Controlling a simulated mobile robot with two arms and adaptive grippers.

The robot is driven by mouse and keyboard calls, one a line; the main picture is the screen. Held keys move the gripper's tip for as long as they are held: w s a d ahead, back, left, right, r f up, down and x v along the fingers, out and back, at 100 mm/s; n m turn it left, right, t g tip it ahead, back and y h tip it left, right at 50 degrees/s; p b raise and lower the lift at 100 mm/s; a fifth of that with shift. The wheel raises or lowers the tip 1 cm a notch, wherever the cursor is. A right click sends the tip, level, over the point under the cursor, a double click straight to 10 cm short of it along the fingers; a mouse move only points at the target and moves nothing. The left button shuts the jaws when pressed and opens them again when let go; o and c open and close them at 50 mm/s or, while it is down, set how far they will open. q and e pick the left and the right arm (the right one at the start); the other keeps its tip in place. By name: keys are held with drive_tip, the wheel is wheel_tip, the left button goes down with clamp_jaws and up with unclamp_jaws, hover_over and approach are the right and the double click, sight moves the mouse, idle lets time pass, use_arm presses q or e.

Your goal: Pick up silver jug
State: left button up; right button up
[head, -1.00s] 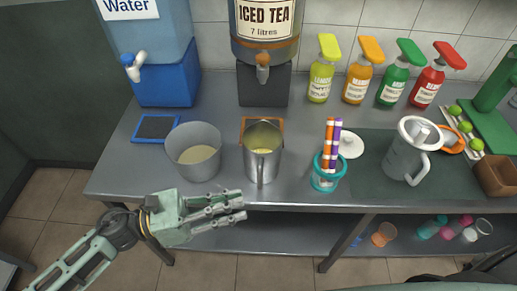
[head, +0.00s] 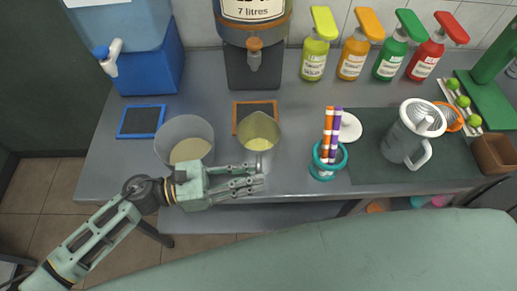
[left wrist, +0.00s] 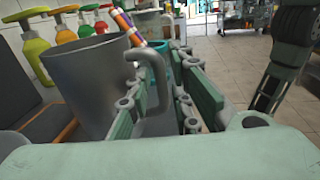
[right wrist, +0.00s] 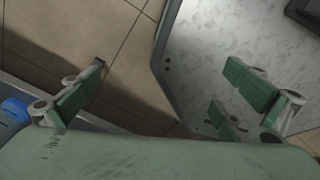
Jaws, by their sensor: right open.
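The silver jug (head: 258,133) stands upright on the metal counter in the head view, with pale yellow liquid inside and its handle facing the front edge. Its grey wall fills the left of the left wrist view (left wrist: 85,85). My left gripper (head: 258,176) is at the jug's front, by the handle. In the left wrist view the open fingers (left wrist: 165,95) stand on either side of the handle (left wrist: 152,75), with a gap still showing. My right gripper (right wrist: 165,85) shows only in the right wrist view, open and empty, above the tiled floor.
A teal cup (head: 328,170) with striped straws is to the right. A strainer-topped jug (head: 408,140) stands farther right. The iced tea dispenser (head: 253,60) and pump bottles are behind.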

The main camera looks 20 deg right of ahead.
use_arm(q)
drive_tip(key=shift+d, duration=0.3)
drive_tip(key=c, duration=0.5)
clamp_jaws()
use_arm(e)
drive_tip(key=shift+w+d+r, duration=0.1)
drive_tip(key=shift+w+r, duration=0.05)
drive_tip(key=shift+w, duration=0.6)
use_arm(q)
drive_tip(key=shift+r, duration=0.1)
